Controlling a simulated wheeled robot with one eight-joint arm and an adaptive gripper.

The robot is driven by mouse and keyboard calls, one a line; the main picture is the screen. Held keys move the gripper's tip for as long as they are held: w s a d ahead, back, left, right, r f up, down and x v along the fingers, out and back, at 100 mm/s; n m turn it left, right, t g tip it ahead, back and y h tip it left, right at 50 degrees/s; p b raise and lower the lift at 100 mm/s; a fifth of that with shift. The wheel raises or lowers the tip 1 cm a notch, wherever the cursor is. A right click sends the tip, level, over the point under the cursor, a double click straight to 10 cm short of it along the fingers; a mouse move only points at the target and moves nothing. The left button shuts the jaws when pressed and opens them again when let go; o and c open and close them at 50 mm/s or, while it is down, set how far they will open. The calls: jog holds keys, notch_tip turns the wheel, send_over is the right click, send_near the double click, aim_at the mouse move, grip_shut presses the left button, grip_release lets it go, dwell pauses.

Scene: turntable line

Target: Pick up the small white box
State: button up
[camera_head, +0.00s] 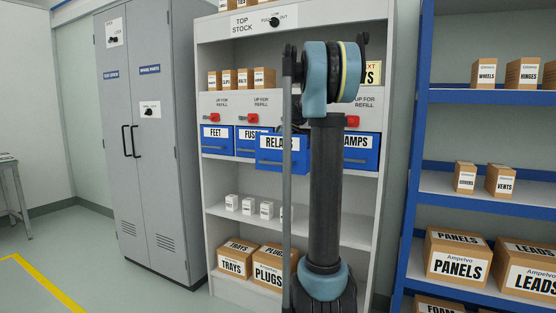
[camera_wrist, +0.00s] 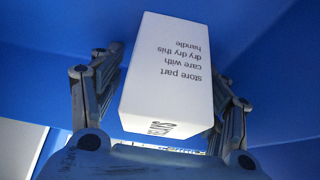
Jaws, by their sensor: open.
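The small white box (camera_wrist: 168,75) fills the middle of the wrist view, with upside-down handling text on its top face and a partly readable label on its near end. It is inside a blue bin (camera_wrist: 30,70). My gripper (camera_wrist: 165,80) is open, with one finger on each side of the box. The fingers are close to its sides; I cannot tell whether they touch. In the head view my arm hides the gripper and this box. The blue RELAYS bin (camera_head: 283,160) there stands out further than its neighbours.
Blue bins marked FEET (camera_head: 217,140) and AMPS (camera_head: 360,152) flank the RELAYS bin. Several small white boxes (camera_head: 248,206) stand on the shelf below. Cartons (camera_head: 236,257) are at the bottom. A grey cabinet (camera_head: 150,140) is left, a blue-framed rack (camera_head: 480,190) right.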

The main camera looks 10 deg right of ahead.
jog(key=c, duration=1.3)
jog(key=shift+o, duration=0.2)
